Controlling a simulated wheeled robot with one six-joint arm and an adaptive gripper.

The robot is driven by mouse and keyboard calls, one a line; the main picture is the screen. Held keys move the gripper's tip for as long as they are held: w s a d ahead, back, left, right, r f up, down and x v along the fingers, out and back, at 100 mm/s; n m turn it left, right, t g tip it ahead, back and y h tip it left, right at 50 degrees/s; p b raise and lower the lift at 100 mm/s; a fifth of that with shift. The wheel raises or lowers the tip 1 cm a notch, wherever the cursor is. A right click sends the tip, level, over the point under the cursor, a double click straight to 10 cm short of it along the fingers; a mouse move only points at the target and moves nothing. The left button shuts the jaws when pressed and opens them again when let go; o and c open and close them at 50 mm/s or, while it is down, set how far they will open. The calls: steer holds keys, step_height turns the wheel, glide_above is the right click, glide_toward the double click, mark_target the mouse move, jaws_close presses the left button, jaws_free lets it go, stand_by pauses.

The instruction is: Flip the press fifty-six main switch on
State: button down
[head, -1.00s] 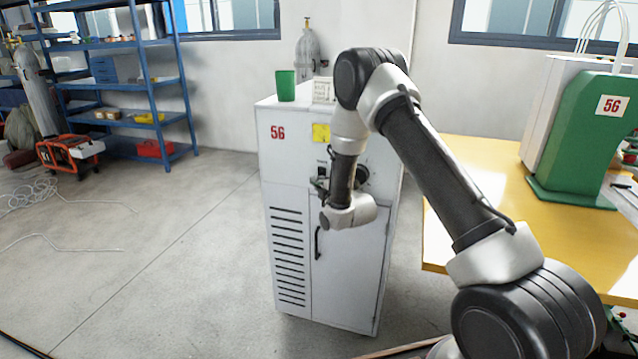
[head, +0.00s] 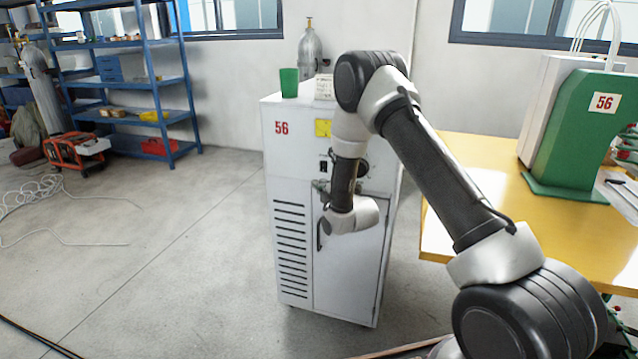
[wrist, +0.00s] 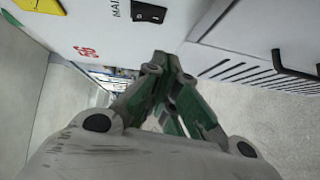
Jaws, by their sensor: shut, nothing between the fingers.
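The white cabinet (head: 290,170) with a red 56 on its front stands ahead of me. Its main switch is a small black rocker (head: 323,166) below a yellow label; in the wrist view the rocker (wrist: 148,12) sits at the top edge, beside a partly cut-off "MAI" label. I cannot tell which way the rocker is set. My gripper (head: 319,185) is just below the switch in the head view, close to the cabinet front. In the wrist view my gripper (wrist: 160,58) is shut and empty, its tips apart from the rocker. My arm partly hides a dark round knob (head: 363,168).
A green cup (head: 289,83) and a small white card (head: 324,87) stand on the cabinet top. The door has a black handle (head: 320,234). A yellow table (head: 470,205) with a green machine (head: 575,130), also marked 56, is at right. Open floor lies left.

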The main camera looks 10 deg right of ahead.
steer(key=v, duration=0.7)
steer(key=shift+s+f, duration=0.3)
steer(key=shift+f, duration=0.35)
steer(key=s+d+f+m+g+h, duration=0.35)
steer(key=s+f+m+g, duration=0.45)
steer(key=s+f+g, duration=0.4)
steer(key=s+d+r+m, duration=0.3)
steer(key=s+r+m, duration=0.1)
steer(key=s+r, duration=0.6)
steer(key=s+d+r+m, duration=0.4)
steer(key=s+r, duration=0.6)
steer(key=r, duration=0.5)
steer(key=s+d+r+m, duration=0.4)
steer(key=s+r, duration=0.6)
steer(key=r, duration=0.2)
steer(key=shift+s+h, duration=0.3)
steer(key=shift+h, duration=0.15)
